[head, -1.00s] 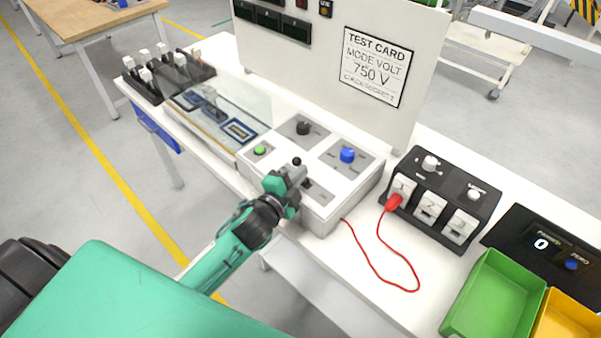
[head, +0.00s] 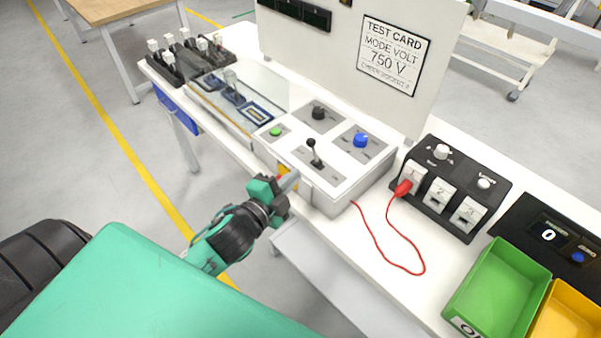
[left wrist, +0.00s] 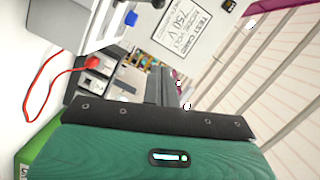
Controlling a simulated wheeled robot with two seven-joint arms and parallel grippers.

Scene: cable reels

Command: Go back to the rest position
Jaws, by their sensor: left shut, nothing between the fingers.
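My left gripper (head: 291,181) is shut and empty. It hangs in front of the near edge of the white control box, below the black lever (head: 314,151), and is apart from the lever. In the left wrist view the dark gripper fingers (left wrist: 160,88) point toward the test card. The control box (head: 335,192) carries a green button (head: 275,132), a black knob (head: 318,112) and a blue knob (head: 361,140). My right gripper is not in view.
A black socket box (head: 455,187) with a red plug (head: 403,188) and loose red cable (head: 421,262) stands to the right. Green (head: 496,301) and yellow (head: 573,312) bins sit at the front right. A panel with the test card (head: 393,56) rises behind. Open floor lies left.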

